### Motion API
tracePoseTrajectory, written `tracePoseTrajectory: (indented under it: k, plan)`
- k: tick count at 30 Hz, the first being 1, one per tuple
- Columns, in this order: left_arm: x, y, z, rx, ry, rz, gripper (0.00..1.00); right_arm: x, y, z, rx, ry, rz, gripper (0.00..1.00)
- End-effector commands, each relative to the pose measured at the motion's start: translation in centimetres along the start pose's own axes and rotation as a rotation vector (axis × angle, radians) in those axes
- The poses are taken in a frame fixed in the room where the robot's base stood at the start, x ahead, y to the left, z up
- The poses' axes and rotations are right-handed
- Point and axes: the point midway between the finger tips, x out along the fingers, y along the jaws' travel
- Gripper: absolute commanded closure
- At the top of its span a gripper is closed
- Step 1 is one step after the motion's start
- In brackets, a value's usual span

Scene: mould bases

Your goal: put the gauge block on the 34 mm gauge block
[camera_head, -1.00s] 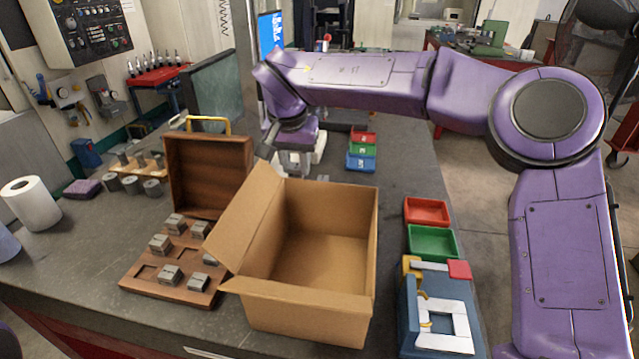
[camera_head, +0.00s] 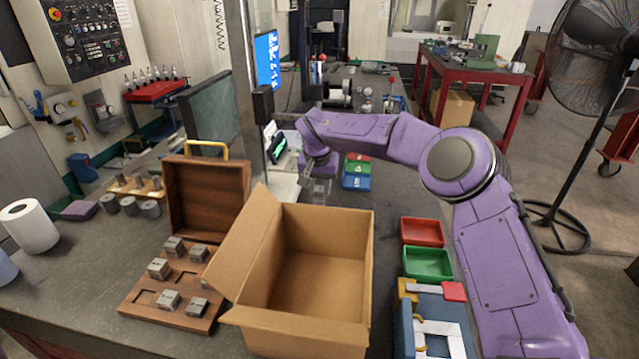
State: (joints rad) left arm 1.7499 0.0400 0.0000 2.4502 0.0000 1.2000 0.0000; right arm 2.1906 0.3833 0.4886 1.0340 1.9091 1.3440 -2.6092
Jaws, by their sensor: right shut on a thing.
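An open wooden case (camera_head: 150,318) lies on the bench with several grey steel gauge blocks in its recesses, among them one at the back (camera_head: 173,246) and one at the front (camera_head: 168,300). Any size marks are too small to read, so I cannot tell which is the 34 mm one. My right gripper (camera_head: 318,188) points down behind the cardboard box, right of the case lid. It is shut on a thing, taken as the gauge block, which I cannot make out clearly. My left gripper is not in view.
An open cardboard box (camera_head: 308,318) stands right of the case, its left flap leaning over the case's edge. Red (camera_head: 422,232) and green (camera_head: 428,264) bins stand to its right. Grey cylinders (camera_head: 131,206) and a paper roll (camera_head: 30,228) stand at left.

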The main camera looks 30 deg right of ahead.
Motion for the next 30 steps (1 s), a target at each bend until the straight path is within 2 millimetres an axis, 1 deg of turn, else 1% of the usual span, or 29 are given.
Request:
tracePoseTrajectory:
  k: [7,8,9,10,18,20,22,26,30]
  plan:
    - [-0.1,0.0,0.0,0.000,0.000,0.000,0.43,0.1,-0.1,0.1,0.000,-0.001,-0.001,1.00]
    - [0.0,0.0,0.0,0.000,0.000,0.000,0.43,0.2,-0.1,0.1,0.000,-0.001,-0.001,0.59]
    - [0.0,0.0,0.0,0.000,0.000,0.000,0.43,0.2,-0.1,0.1,0.000,-0.001,-0.001,0.46]
    - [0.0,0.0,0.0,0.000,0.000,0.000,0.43,0.2,-0.1,0.1,0.000,-0.001,0.000,0.43]
    - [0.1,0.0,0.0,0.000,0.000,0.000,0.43,0.1,-0.1,0.1,0.000,0.000,0.000,0.43]
    - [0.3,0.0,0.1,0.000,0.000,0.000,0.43,-0.2,-0.1,0.1,0.000,0.001,-0.001,0.43]
    - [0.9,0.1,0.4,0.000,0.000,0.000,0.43,-1.0,-0.1,0.1,0.001,0.003,-0.002,0.43]
    - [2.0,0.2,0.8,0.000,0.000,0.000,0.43,-1.6,0.0,2.7,-0.004,-0.002,-0.001,0.43]
    - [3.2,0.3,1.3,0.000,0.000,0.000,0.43,-2.6,0.0,6.3,-0.004,0.001,-0.002,0.43]
